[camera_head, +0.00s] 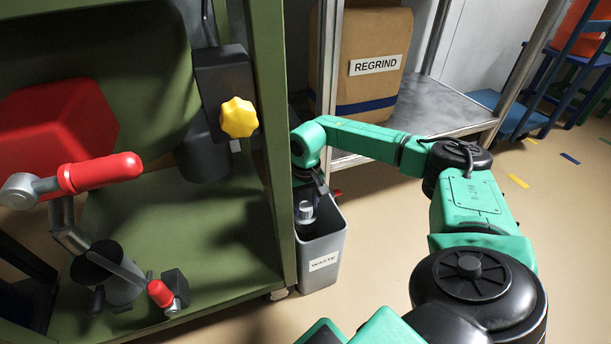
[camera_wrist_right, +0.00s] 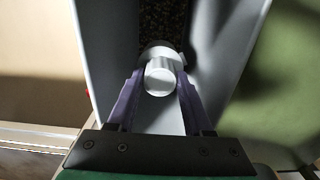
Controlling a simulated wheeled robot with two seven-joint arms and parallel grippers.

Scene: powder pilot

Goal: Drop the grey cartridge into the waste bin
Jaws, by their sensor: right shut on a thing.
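The grey cartridge (camera_head: 306,211) is at the mouth of the grey waste bin (camera_head: 318,262), which carries a WASTE label and stands on the floor beside the green machine frame. In the right wrist view the cartridge (camera_wrist_right: 160,75) sits between the two purple fingers of my right gripper (camera_wrist_right: 160,88), which is shut on it. The bin walls (camera_wrist_right: 230,40) rise on both sides of the fingers, and dark speckled material shows at the bottom. In the head view my right gripper (camera_head: 312,188) is partly hidden by my arm. My left gripper is not in view.
The green machine frame (camera_head: 268,130) stands close left of the bin, with a yellow knob (camera_head: 238,117) and red-handled levers (camera_head: 100,172). A metal shelf (camera_head: 440,105) with a REGRIND container (camera_head: 372,50) stands behind. The floor right of the bin is clear.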

